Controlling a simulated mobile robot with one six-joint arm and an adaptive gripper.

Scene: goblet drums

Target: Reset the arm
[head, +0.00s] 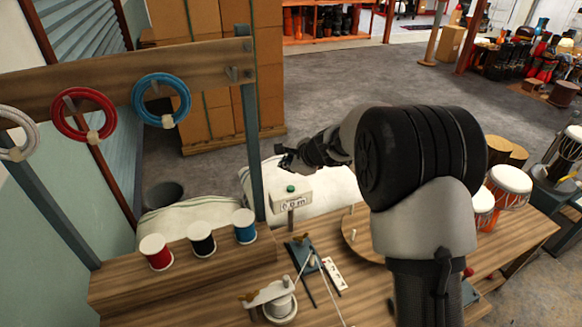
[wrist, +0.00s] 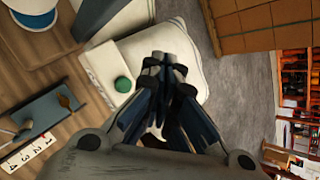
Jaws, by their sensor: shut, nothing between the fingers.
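My gripper (head: 284,156) is in the air above the back edge of the workbench (head: 130,291) in the head view, at the end of my outstretched arm. In the wrist view my gripper (wrist: 170,75) has its fingers together with nothing between them. A small white counter box (head: 292,199) with a green button (head: 291,188) stands just below it in the head view. The button also shows left of the fingers in the wrist view (wrist: 123,84). The gripper appears apart from the box.
Red (head: 156,251), black (head: 201,239) and blue (head: 244,226) spools stand on a raised wooden ledge. Coloured rings hang from a rack, including a blue ring (head: 136,91). Drums (head: 508,187) stand at right. Cardboard boxes (head: 205,110) stand behind. Open floor lies beyond the bench.

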